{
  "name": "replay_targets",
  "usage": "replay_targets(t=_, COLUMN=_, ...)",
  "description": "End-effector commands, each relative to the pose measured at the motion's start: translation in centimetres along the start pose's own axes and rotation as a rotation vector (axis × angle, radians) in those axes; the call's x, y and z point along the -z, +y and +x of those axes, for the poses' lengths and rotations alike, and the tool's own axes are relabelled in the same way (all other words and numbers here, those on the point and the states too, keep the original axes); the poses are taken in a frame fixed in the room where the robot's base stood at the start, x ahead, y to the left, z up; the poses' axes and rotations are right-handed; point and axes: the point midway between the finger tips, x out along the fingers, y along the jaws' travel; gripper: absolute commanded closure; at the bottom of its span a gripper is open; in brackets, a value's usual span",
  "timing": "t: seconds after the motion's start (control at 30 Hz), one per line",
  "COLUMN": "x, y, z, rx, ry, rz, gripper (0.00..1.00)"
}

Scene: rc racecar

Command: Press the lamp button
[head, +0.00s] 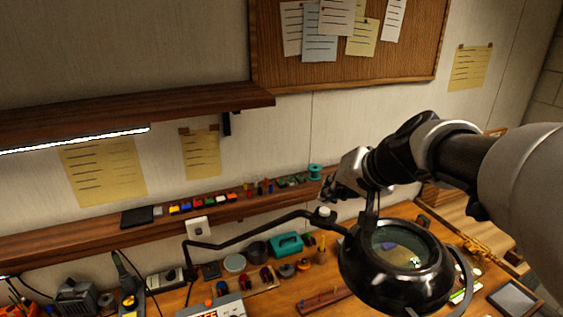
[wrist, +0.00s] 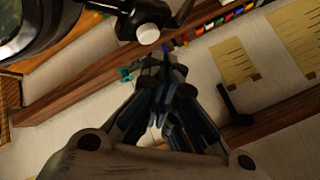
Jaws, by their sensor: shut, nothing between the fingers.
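The black magnifier lamp (head: 395,265) has a round lens head on a jointed arm (head: 250,233). A white round button (head: 323,211) sits on top of its joint, left of the head. In the wrist view the button (wrist: 148,34) shows at the top middle, and the lamp head (wrist: 35,25) is at the top left. My gripper (head: 331,190) is shut and empty, close above the button in the head view. In the wrist view its fingertips (wrist: 162,68) appear just below the button, with a small gap in the picture. I cannot tell the depth between them.
A wall shelf (head: 90,231) with small coloured parts runs behind the lamp arm. The workbench (head: 330,283) below holds a teal box (head: 286,244), a soldering station (head: 212,308) and several tools. A corkboard (head: 350,50) hangs above. My arm comes in from the right, over the lamp head.

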Motion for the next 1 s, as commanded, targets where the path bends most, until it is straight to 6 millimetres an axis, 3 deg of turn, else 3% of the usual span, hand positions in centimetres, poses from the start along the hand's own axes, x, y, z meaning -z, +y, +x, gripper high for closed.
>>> replay_targets(t=0.23, x=0.5, y=-0.4, z=-0.6, rx=0.000, ry=0.001, rz=0.000, gripper=1.00)
replay_targets(t=0.73, x=3.0, y=-2.9, z=-4.0, rx=0.000, ry=0.001, rz=-0.001, gripper=1.00)
replay_targets(t=1.0, x=3.0, y=-3.0, z=-4.2, rx=-0.001, ry=0.000, rz=0.000, gripper=1.00)
